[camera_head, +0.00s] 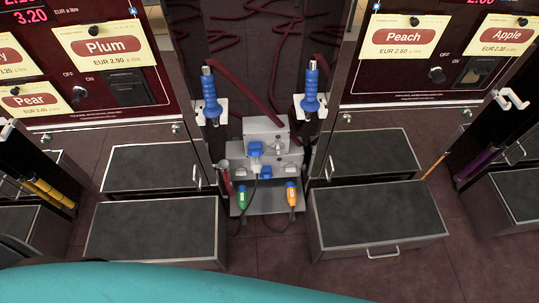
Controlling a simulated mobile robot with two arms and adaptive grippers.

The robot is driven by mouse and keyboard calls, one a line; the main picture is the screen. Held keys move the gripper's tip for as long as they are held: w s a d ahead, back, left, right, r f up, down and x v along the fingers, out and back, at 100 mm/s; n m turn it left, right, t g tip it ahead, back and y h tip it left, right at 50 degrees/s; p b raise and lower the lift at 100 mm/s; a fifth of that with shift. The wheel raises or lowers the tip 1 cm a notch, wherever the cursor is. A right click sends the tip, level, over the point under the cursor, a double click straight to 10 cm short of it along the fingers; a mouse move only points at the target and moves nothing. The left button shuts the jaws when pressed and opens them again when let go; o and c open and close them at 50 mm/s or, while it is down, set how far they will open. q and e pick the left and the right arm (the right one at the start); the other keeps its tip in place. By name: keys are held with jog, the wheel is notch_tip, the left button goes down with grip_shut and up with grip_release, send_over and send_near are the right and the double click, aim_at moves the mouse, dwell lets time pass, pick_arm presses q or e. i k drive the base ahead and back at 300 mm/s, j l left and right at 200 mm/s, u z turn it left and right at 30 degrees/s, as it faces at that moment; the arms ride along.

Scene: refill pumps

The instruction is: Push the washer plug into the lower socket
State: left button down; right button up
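A grey socket box (264,127) stands low between the two pump cabinets, with a wider grey lower part (288,160). A blue-and-white fitting (255,149) is on its front, and small blue parts (266,172) show lower down. A green plug (242,202) and an orange plug (291,193) are on a grey shelf (265,208) below, with dark cables. I cannot tell which one is the washer plug. The lower socket is too small to make out clearly. Neither of my grippers is in view.
Two blue-handled nozzles (210,97) (310,90) hang in white holders above the box. Grey-topped steps jut out on the left (154,228) and right (377,214). A red-handled item (225,178) stands left of the shelf. Dark floor (270,258) is clear between the steps.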

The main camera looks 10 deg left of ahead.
aim_at(241, 194)
jog(key=u, duration=0.75)
jog(key=j+z, duration=0.1)
jog(key=j, duration=0.35)
jog(key=k+j+z, duration=0.1)
jog(key=j, duration=0.35)
jog(key=k+j+z, duration=0.1)
jog(key=j, duration=0.35)
jog(key=j+z, duration=0.1)
jog(key=j, duration=0.35)
jog(key=k+j+z, duration=0.1)
jog(key=j, duration=0.3)
jog(key=k, duration=0.1)
